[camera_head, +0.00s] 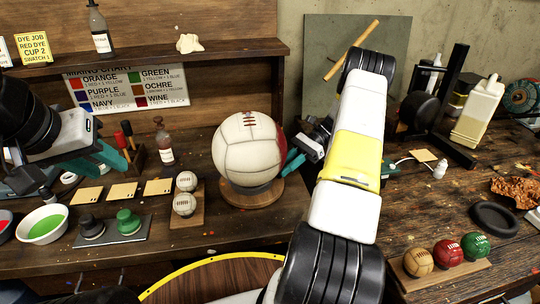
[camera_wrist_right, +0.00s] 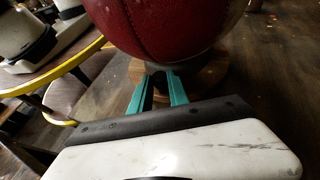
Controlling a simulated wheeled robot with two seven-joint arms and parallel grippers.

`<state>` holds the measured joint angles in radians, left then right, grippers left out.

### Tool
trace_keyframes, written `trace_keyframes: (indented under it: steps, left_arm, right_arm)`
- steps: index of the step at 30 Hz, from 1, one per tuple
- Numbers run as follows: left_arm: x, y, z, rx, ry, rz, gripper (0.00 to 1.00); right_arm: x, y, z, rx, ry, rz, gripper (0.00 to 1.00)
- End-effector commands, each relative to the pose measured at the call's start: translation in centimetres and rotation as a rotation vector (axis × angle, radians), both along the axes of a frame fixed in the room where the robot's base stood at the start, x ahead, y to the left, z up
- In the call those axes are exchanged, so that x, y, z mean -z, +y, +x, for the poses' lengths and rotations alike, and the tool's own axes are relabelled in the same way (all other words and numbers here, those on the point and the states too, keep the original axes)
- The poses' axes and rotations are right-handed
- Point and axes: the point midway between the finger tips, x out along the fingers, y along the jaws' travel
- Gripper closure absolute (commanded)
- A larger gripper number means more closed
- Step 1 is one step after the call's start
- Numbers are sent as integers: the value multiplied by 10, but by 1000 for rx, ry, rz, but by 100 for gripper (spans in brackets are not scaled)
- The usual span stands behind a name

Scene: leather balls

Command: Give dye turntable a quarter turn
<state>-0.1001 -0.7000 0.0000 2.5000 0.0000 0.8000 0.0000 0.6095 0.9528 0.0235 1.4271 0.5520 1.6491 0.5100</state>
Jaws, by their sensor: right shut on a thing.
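The dye turntable (camera_head: 266,194) is a round wooden disc on the bench in the head view. A large laced ball (camera_head: 240,150) sits on its dark cup, cream in front and red on its right side. In the right wrist view the red side of the ball (camera_wrist_right: 165,25) fills the top, with the wooden disc (camera_wrist_right: 207,78) below. My right gripper (camera_head: 291,163) reaches in from the right, beside the ball. Its teal fingers (camera_wrist_right: 160,88) are shut at the turntable's edge under the ball; the exact contact is hidden. My left gripper (camera_head: 112,158) is open and empty at the left.
Left of the turntable are two small cream balls (camera_head: 185,193), tan cards (camera_head: 122,191), a green dye bowl (camera_head: 44,223) and a brown bottle (camera_head: 163,142). Small tan, red and green balls (camera_head: 447,250) sit on a stand at right. Bare bench lies in front of the turntable.

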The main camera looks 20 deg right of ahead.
Motion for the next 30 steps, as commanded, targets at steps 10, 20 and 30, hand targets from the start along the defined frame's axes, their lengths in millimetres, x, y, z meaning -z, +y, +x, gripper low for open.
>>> trace_keyframes:
  steps: [10, 20, 30]
  left_arm:
    - [0, 0, 0, 0, 0, 0, 64]
    - [0, 0, 0, 0, 0, 0, 64]
    - [0, 0, 0, 0, 0, 0, 64]
  right_arm:
    - [-1, 0, 1, 0, -2, 1, 75]
    - [0, 0, 0, 0, -1, 0, 58]
    - [-13, -33, 10, 2, -3, -2, 58]
